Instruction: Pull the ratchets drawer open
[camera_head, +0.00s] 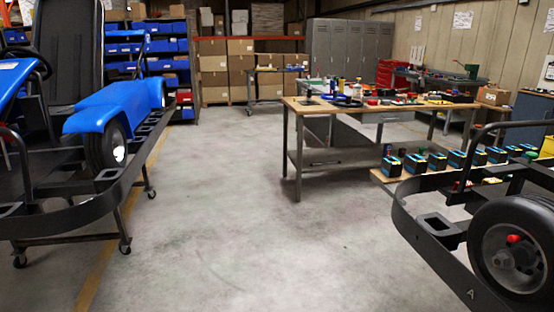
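No drawer with a readable ratchets label shows. A wooden-topped workbench (300,104) stands ahead, right of centre, with a grey drawer front (380,118) under its top that looks shut. A red tool chest (391,72) stands farther back against the right wall, partly hidden behind the bench and its clutter; I cannot tell its drawers apart. Neither of my grippers is in view.
A kart with blue bodywork (105,105) sits on a wheeled stand at left. Another kart frame with a black wheel (515,250) is close at right, beside a board with several batteries (415,163). Concrete floor (225,200) between them is clear. Grey lockers (348,48) stand behind.

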